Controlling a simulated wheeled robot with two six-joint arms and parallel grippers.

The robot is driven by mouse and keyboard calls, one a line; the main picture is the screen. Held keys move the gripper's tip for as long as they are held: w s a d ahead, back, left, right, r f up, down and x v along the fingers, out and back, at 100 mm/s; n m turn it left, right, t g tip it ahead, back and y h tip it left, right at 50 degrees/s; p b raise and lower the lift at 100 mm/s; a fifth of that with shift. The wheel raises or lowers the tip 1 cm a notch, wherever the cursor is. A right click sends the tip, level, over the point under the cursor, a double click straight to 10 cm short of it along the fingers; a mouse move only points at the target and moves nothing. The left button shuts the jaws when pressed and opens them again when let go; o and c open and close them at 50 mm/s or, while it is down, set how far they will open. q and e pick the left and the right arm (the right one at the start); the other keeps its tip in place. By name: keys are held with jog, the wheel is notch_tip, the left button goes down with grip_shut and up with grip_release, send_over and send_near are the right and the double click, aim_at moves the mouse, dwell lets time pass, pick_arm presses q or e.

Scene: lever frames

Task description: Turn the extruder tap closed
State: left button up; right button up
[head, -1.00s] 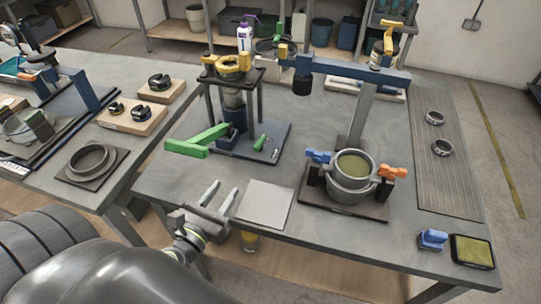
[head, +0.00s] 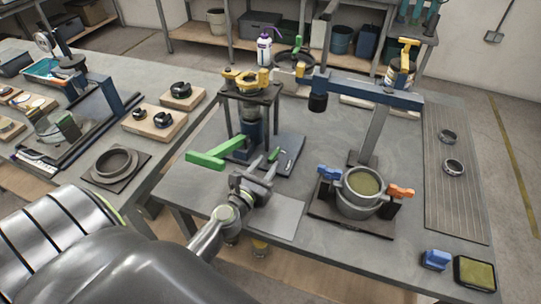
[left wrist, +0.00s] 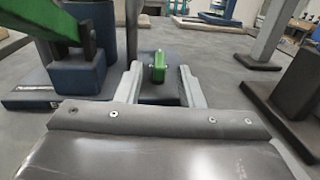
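A small green tap handle (head: 283,154) sits low at the blue extruder-like stand (head: 252,125), on its dark blue base plate. I take it for the extruder tap. In the left wrist view a green handle (left wrist: 158,67) stands ahead, between the fingers in the picture, above a blue block. My left gripper (head: 264,162) is open, with its fingers spread just in front of the handle; it also shows in the left wrist view (left wrist: 160,88). I cannot tell whether a finger touches the handle. My right gripper is not in view.
A long green lever (head: 216,154) juts left from the stand, close to my left gripper. A grey sheet (head: 278,215) lies below the gripper. Right of it stands a pot (head: 362,190) with blue and orange clamps, under a blue arm on a grey post (head: 372,125).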

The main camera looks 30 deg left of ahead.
aim_at(269, 161)
pick_arm(q)
jog(key=shift+w+a, duration=0.2)
jog(key=shift+w, duration=1.45)
grip_shut()
